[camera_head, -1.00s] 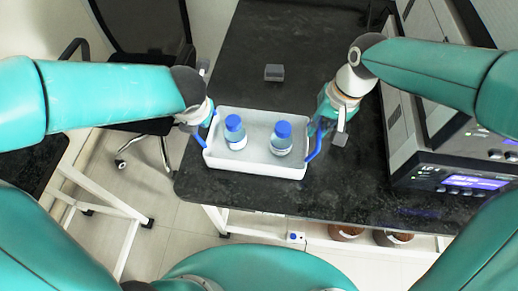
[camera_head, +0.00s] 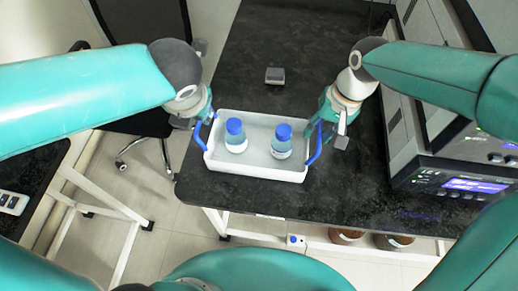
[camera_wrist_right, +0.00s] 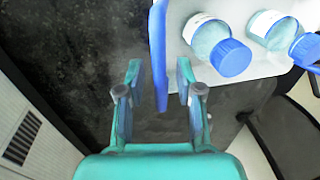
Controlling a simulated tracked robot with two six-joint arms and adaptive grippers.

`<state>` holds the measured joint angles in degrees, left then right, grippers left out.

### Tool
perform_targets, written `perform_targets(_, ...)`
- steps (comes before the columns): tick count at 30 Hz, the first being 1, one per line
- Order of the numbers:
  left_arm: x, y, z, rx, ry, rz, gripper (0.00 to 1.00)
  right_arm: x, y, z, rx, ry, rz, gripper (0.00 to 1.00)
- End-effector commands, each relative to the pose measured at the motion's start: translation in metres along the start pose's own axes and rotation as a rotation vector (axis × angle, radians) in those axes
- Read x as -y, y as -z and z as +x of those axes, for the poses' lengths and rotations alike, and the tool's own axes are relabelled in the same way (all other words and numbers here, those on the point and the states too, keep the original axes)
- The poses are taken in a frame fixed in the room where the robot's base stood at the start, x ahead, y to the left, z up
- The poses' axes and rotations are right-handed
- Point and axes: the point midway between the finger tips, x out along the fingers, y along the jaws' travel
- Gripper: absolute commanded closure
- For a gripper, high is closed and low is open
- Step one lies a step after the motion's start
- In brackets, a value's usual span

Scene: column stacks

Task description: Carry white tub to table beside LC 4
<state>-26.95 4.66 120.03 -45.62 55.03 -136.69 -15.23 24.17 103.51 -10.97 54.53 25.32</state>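The white tub (camera_head: 255,168) sits on the black table near its front edge, with two blue-capped bottles (camera_head: 236,136) (camera_head: 282,142) standing in it. It has a blue handle at each end. My right gripper (camera_wrist_right: 160,75) is open at the right handle (camera_head: 315,145); in the right wrist view the blue handle (camera_wrist_right: 158,50) runs between its spread fingers, with a gap on each side. My left gripper (camera_head: 196,120) is close to the left handle (camera_head: 199,134); its fingers are too small and covered to tell their opening or contact.
A bench instrument (camera_head: 455,178) with a lit display stands at the right; its full label is not readable. A small grey block (camera_head: 275,75) lies behind the tub on the black table (camera_head: 320,205). A dark chair (camera_head: 150,125) stands left.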

Motion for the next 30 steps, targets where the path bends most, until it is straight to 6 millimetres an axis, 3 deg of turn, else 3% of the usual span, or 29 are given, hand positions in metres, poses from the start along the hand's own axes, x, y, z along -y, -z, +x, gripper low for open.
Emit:
perform_targets(4, 0.001, -0.001, -0.022, 0.003, 0.001, 0.000, 0.64, 0.000, 0.000, 0.000, 0.000, 0.000, 0.000, 0.64)
perform_targets(11, 0.000, 0.000, -0.032, 0.000, 0.000, 0.001, 0.64, 0.000, 0.001, -0.010, -0.003, 0.001, 0.000, 0.64)
perform_targets(24, 0.000, 0.000, -0.031, -0.001, 0.000, 0.001, 0.64, 0.000, 0.001, -0.090, -0.005, 0.002, 0.001, 0.64)
perform_targets(30, 0.000, 0.000, -0.031, -0.001, 0.000, 0.001, 0.64, 0.000, 0.001, -0.114, -0.001, 0.000, 0.001, 0.64)
